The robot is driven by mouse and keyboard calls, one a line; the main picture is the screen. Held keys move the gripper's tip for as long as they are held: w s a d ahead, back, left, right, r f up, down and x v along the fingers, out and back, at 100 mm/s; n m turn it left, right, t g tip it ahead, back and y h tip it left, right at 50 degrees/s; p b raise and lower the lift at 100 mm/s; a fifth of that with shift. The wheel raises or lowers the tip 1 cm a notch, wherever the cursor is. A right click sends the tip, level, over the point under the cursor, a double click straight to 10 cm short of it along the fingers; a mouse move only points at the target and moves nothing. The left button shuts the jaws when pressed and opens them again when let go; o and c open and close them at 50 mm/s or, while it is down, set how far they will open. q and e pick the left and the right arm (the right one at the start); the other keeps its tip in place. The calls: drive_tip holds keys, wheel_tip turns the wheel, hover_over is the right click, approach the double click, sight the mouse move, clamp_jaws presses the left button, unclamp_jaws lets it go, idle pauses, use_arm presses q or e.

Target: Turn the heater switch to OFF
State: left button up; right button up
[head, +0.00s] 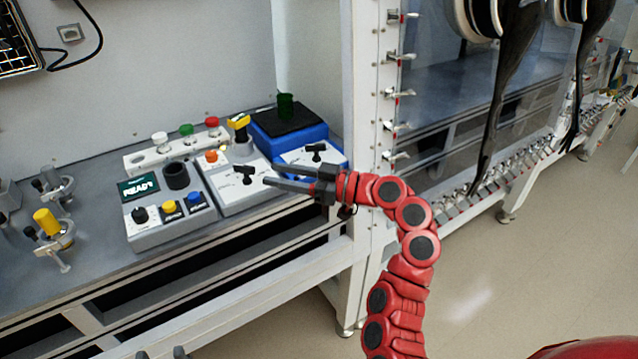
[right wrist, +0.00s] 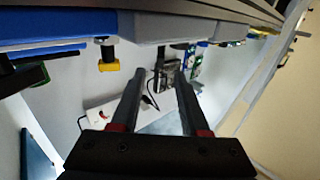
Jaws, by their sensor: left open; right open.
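Two black T-shaped handles show in the head view. One handle (head: 245,174) is on a grey panel. The other handle (head: 317,152) is on the sloped front of a blue unit (head: 290,133) with a black top. The labels are too small to tell which is the heater switch or where it points. My right gripper (head: 268,182) is open and empty, just right of and in front of the grey panel's handle. Contact cannot be told. Its two fingers are apart in the right wrist view (right wrist: 160,78). Only dark tips of my left gripper (head: 163,354) show at the bottom edge.
Left of the grey panel is a control box (head: 160,230) with a READY display and knobs. A strip of coloured buttons (head: 150,160) lies behind. A white post (head: 360,130) rises right of the bench.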

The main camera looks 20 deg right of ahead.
drive_tip(key=v, duration=0.9)
drive_tip(key=shift+s+b, duration=0.15)
drive_tip(key=shift+b, duration=0.2)
drive_tip(key=shift+d+f, duration=0.1)
drive_tip(key=shift+d, duration=0.1)
